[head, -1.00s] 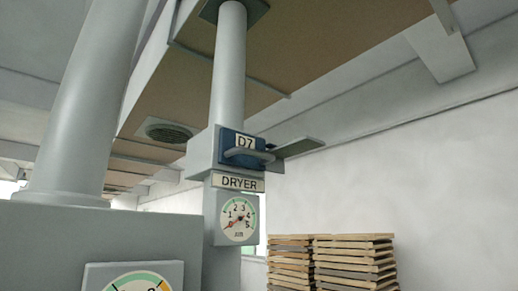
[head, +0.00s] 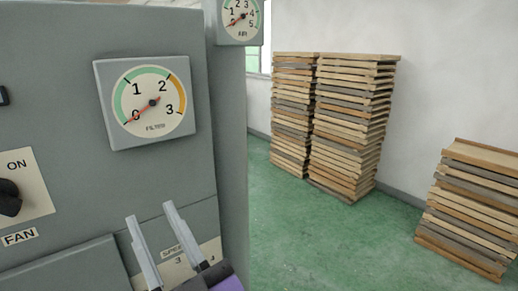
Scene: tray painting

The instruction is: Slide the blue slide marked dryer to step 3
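The blue slide marked dryer is out of view now; one second ago it showed on a grey duct above a round gauge. The lower part of that gauge (head: 240,16) is at the top edge, its red needle near 0. My gripper (head: 152,212) rises from the bottom edge with two pale fingers apart, nothing visible between them. It is in front of the grey cabinet (head: 60,100) and partly covers a speed plate (head: 208,252).
A filter gauge (head: 150,102) sticks out from the cabinet front. A fan switch (head: 10,198) is at the left. Stacks of wooden trays (head: 350,125) stand by the wall, with another stack (head: 470,210) at the right. Green floor (head: 320,240) is clear between.

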